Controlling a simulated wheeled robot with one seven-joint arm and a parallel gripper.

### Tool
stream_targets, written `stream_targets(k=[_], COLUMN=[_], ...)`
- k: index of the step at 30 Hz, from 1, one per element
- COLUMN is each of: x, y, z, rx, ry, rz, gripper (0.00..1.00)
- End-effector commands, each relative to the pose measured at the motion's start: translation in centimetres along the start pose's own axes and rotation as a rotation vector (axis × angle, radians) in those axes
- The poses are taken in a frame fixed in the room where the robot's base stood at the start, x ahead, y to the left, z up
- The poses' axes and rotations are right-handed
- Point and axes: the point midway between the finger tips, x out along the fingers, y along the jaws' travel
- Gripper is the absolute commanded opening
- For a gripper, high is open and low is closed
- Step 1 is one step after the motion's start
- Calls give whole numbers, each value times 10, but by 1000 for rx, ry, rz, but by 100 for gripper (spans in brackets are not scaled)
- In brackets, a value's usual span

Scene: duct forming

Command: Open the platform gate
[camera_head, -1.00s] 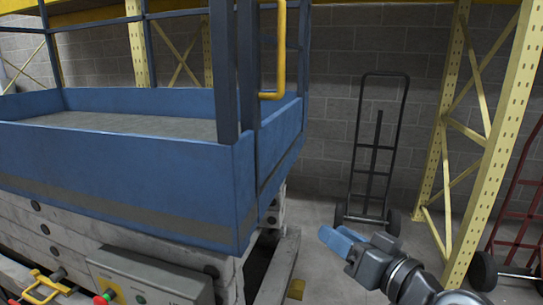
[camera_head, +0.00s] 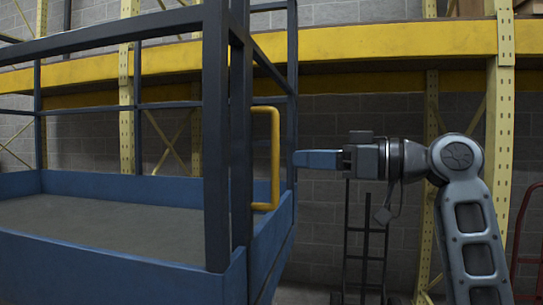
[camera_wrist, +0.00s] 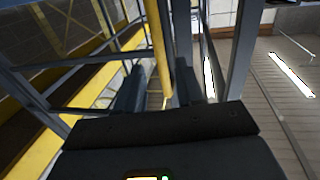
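The blue lift platform (camera_head: 110,255) has dark blue railings around it. Its gate (camera_head: 262,59) is at the right end, with a yellow vertical handle (camera_head: 275,160) on it. The gate appears closed. My gripper (camera_head: 300,160) is level with the handle in the head view and points left at it, with a small gap in the picture between the blue fingertips and the handle. In the wrist view, my gripper (camera_wrist: 160,88) has its two fingers apart. The yellow handle (camera_wrist: 157,45) shows ahead, in line with the gap between them. Nothing is held.
Yellow racking (camera_head: 400,42) stands along the grey block wall behind. A black hand truck (camera_head: 365,245) stands beneath my arm, and a red one (camera_head: 530,235) is at the right edge. The railing posts are close around the handle. Floor is open right of the platform.

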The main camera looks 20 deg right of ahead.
Motion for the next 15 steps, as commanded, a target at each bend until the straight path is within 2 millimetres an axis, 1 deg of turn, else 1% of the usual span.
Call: stream_targets(k=[9, 12, 15], x=[47, 60, 68], y=[-1, 0, 0], z=[-1, -1, 0], rx=[3, 3, 2], ry=[-1, 0, 0], rz=[-2, 0, 0], gripper=[37, 37, 37])
